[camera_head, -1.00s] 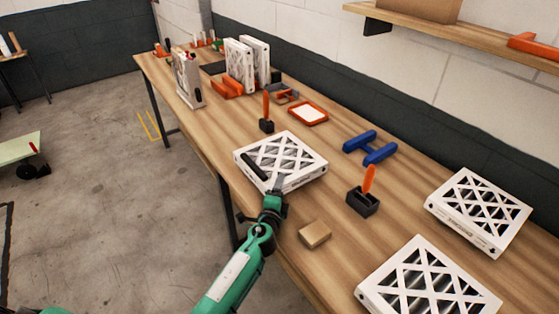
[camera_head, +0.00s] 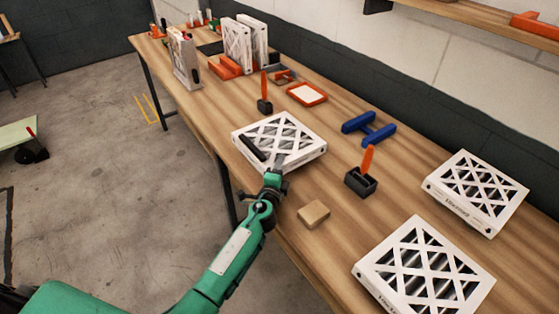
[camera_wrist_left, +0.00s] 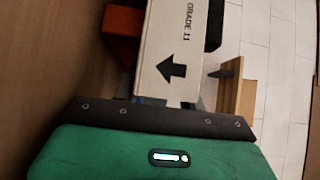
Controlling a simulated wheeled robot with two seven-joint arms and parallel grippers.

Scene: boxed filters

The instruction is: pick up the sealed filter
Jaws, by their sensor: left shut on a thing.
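A white boxed filter (camera_head: 301,153) with a lattice top lies near the front edge of the wooden table in the head view. A black bar shows along its left part. My left gripper (camera_head: 277,166) is shut on this filter at its near side. In the left wrist view the held filter (camera_wrist_left: 172,45) shows a pale face marked "GRADE 11" with a black arrow; the fingers are mostly hidden. I cannot tell whether the filter is clear of the table. Two similar filters lie at the right, a farther one (camera_head: 476,192) and a nearer one (camera_head: 424,270). My right gripper is not in view.
A small cardboard block (camera_head: 313,214) lies right of my left gripper. A black holder with an orange handle (camera_head: 362,178), a blue H-shaped part (camera_head: 368,128) and an orange-framed tray (camera_head: 307,93) stand beyond. Upright filters (camera_head: 238,45) stand at the far end.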

